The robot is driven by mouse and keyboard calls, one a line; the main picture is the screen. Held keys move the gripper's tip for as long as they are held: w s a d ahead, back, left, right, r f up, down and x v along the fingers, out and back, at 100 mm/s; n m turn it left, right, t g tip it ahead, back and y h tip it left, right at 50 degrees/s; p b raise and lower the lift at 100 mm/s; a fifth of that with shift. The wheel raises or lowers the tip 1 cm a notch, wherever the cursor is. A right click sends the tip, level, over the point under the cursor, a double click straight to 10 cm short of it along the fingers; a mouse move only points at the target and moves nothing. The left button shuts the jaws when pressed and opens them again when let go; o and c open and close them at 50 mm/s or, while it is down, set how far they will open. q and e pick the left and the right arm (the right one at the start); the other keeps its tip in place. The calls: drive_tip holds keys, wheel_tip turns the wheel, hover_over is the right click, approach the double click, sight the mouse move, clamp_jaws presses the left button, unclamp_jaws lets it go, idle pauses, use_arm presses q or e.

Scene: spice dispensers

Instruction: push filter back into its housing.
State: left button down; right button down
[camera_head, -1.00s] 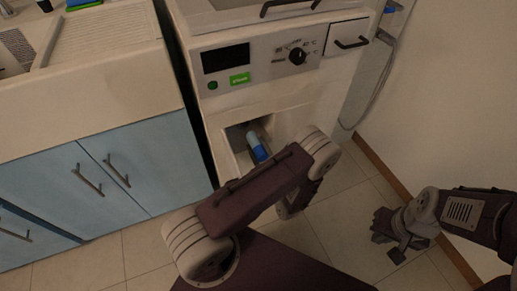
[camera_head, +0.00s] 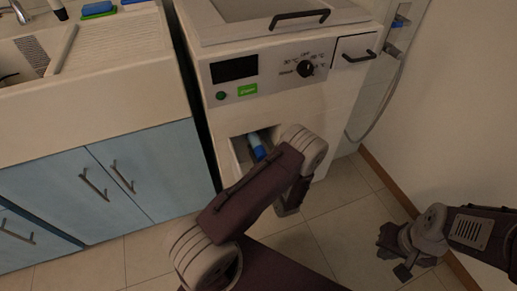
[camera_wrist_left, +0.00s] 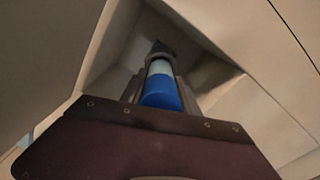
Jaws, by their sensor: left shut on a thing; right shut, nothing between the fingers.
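The filter (camera_head: 257,146), a cylinder with a pale end and a blue end, lies in the square opening (camera_head: 237,152) low on the white washing machine's front. In the left wrist view the filter (camera_wrist_left: 160,92) sits between the fingers of my left gripper (camera_wrist_left: 160,62), which is shut on it and reaches into the recess. The pale end points inward. In the head view my left arm hides that gripper and part of the opening. Whether the filter touches its seat cannot be told. My right gripper (camera_head: 398,263) is shut and empty, low at the right above the floor.
The washing machine (camera_head: 222,108) has a dial, a display and a drawer handle above the opening. A blue cabinet (camera_head: 150,165) with a sink stands close at its left. A wall (camera_head: 460,100) is at the right. Tiled floor is clear in front.

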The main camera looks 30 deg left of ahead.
sight(263, 158)
use_arm(q)
drive_tip(key=shift+x, duration=2.05)
drive_tip(key=c, duration=0.8)
unclamp_jaws()
drive_tip(key=p+v, duration=0.3)
drive_tip(key=v, duration=0.5)
drive_tip(key=shift+w+r, duration=0.1)
drive_tip(key=shift+r, duration=0.05)
drive_tip(key=shift+s+d, duration=0.45)
